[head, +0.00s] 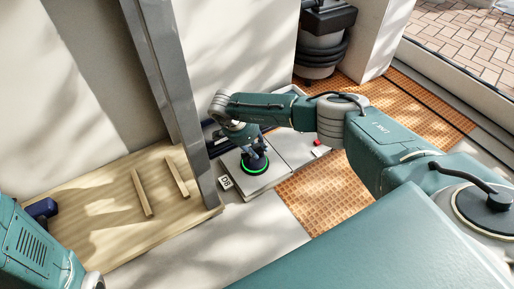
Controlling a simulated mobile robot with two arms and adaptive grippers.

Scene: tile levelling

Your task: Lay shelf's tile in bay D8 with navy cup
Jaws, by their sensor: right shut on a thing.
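My right gripper (254,148) is shut on the navy cup (254,161), reaching down from above. The cup has a glowing green ring around its base and stands on a pale grey tile (262,182). Whether the tile lies flat on the floor or slightly above it, I cannot tell. A small tag reading D8 (226,183) is at the tile's left side. The wooden shelf (100,213) at the left bears two wooden strips (142,192) and no tile that I can see. My left arm shows at the lower left; its gripper is outside the picture.
Another pale tile (297,146) lies to the right, with a small red-and-white item (320,151) by it. Orange gridded matting (325,195) covers the floor beyond. A grey post (178,100) stands close to my right gripper's left. A dark blue item (41,208) is at the shelf's left.

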